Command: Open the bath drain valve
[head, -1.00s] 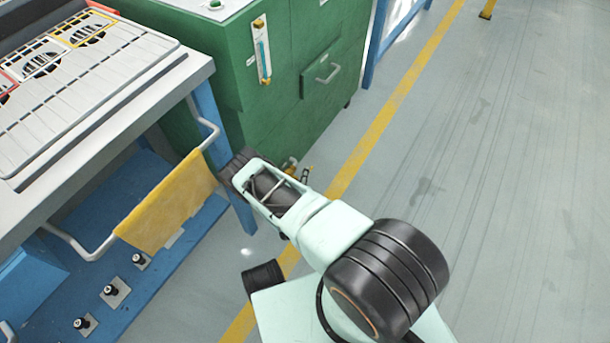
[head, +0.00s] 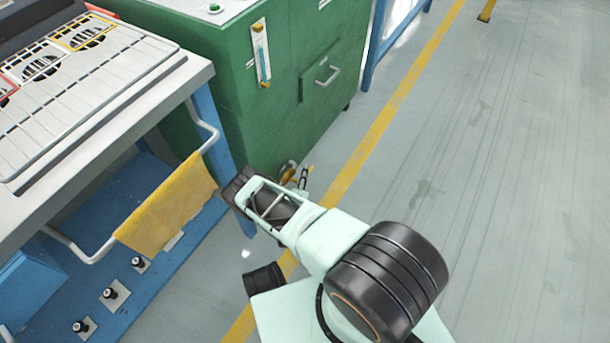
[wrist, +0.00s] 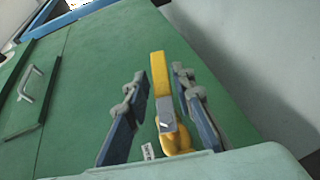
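The bath drain valve shows in the wrist view as a yellow lever (wrist: 159,76) on a brass-coloured body (wrist: 175,140), low on the green cabinet. My gripper (wrist: 161,88) is open, with one finger on each side of the lever. A gap shows between the lever and the left finger; the right finger is closer, and I cannot tell whether it touches. In the head view, a small brass and yellow part of the valve (head: 288,171) shows at the cabinet's foot, beside my gripper (head: 303,178). My arm hides much of that area.
The green cabinet (head: 215,60) carries a sight gauge (head: 261,55) and a panel with a handle (head: 327,76). On the left, a bench has a rail (head: 70,240) with a yellow cloth (head: 168,205). The grey floor (head: 500,180) on the right is clear.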

